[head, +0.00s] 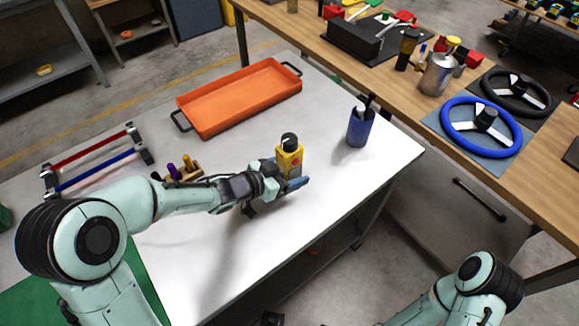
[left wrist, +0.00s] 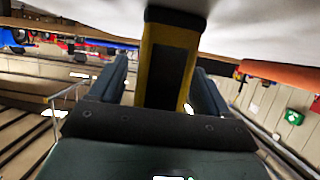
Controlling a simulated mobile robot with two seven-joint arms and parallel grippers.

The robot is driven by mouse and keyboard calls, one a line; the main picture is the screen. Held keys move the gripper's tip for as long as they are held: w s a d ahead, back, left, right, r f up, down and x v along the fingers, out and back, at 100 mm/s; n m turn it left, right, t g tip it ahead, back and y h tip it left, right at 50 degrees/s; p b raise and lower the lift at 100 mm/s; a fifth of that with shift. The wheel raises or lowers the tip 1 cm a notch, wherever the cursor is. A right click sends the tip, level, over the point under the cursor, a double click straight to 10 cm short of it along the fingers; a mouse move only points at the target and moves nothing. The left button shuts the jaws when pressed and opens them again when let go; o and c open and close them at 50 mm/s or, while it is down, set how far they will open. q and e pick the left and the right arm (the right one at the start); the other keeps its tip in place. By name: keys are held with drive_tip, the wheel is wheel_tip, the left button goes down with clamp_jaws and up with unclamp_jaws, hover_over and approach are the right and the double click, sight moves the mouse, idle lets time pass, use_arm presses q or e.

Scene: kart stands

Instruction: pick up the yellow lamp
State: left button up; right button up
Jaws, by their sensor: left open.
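The yellow lamp (head: 289,160), a boxy yellow body with a black round top, stands upright on the white table. My left gripper (head: 293,182) is at the lamp, low on its body, with its jaws open. In the left wrist view the lamp (left wrist: 168,65) stands between the two fingers of my left gripper (left wrist: 161,88), one on each side, with gaps visible. The lamp's top is out of that view. My right arm comes in at the lower right of the head view; its jaws are not clearly visible.
An orange tray (head: 240,97) lies behind the lamp on the white table (head: 340,200). A blue cup (head: 361,127) with tools stands to the right. A small wooden holder (head: 180,174) and red and blue bars lie left. A wooden bench (head: 545,180) with steering wheels is at right.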

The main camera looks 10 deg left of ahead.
sight(283, 141)
use_arm(q)
drive_tip(key=c, duration=1.3)
drive_tip(key=shift+r, duration=0.1)
drive_tip(key=shift+r+p, duration=0.3)
drive_tip(key=shift+r, duration=0.3)
wheel_tip(283, 141, up, 11)
drive_tip(key=p, duration=0.5)
drive_tip(key=shift+f, duration=0.1)
wheel_tip(283, 141, up, 7)
drive_tip(key=p, duration=0.4)
drive_tip(key=shift+w+f, duration=0.15)
drive_tip(key=shift+r+p, duration=0.4)
drive_tip(key=shift+r, duration=0.25)
use_arm(e)
drive_tip(key=w+r, duration=0.5)
drive_tip(key=r, duration=0.6)
drive_tip(key=shift+w+r+t, duration=0.35)
drive_tip(key=shift+w+t, duration=0.05)
